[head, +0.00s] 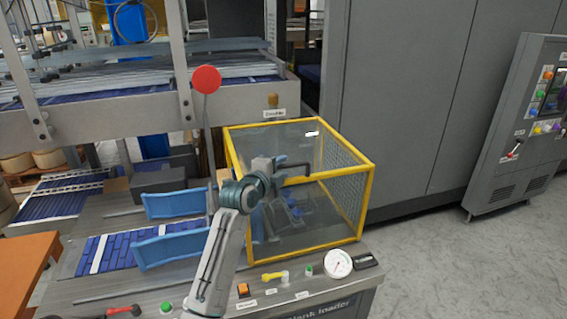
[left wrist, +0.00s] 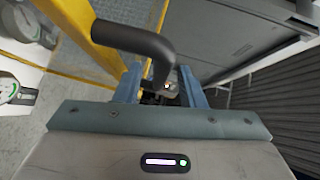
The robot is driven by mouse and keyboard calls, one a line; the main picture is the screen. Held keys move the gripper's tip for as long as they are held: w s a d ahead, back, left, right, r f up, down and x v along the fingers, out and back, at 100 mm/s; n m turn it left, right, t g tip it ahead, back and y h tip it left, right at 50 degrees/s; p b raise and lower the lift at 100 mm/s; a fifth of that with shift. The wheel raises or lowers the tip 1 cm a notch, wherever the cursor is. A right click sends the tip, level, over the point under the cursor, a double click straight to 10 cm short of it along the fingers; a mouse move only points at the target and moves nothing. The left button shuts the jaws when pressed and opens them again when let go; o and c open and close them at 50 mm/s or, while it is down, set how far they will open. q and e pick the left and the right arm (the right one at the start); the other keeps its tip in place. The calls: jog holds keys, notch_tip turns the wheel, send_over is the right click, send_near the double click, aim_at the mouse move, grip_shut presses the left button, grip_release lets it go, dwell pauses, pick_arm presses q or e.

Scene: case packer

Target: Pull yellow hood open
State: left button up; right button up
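The yellow hood (head: 310,188) is a box with a yellow frame and clear panels. It sits down over the machine's deck and looks closed. A dark bent handle (head: 295,180) is on its near side. My left gripper (head: 279,163) is at the handle's left end. In the left wrist view, the handle (left wrist: 130,38) comes off the yellow frame (left wrist: 107,58) and bends down toward the gap between the two blue-grey fingers of my left gripper (left wrist: 162,88). The fingers stand apart, with no clear grip on the handle. My right gripper is not in view.
A red ball-topped lever (head: 206,80) stands left of the hood. Blue guides (head: 175,203) lie on the deck to the left. A gauge (head: 338,263) and several small controls line the front edge. A grey cabinet (head: 400,90) stands behind right; floor at right is clear.

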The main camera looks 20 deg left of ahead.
pick_arm(q)
jog(key=shift+x, duration=0.95)
grip_shut()
jog(key=shift+s, duration=0.1)
